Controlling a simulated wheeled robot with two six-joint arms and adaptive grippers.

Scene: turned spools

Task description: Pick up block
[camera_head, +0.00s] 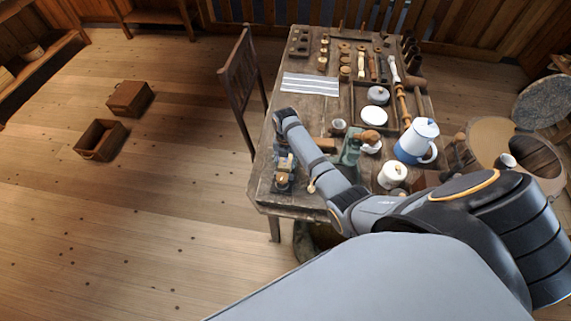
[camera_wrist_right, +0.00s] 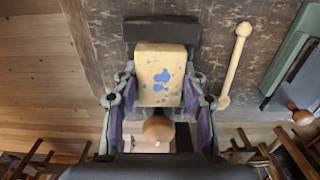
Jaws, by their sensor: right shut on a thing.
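The block (camera_wrist_right: 160,75) is pale tan with blue spots and sits between the fingers of my right gripper (camera_wrist_right: 160,92) in the right wrist view. The fingers press on its left and right sides. In the head view my right gripper (camera_head: 284,175) is low over the table's near left corner, and the block is too small there to make out clearly. I cannot tell whether the block is clear of the tabletop. My left gripper is in neither view.
The worn wooden table (camera_head: 268,190) carries a striped cloth (camera_head: 310,87), a blue and white pot (camera_head: 416,140), a white lidded jar (camera_head: 391,175) and several turned pieces. A pale spindle (camera_wrist_right: 236,62) lies right of the block. A chair (camera_head: 240,75) stands at the table's left.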

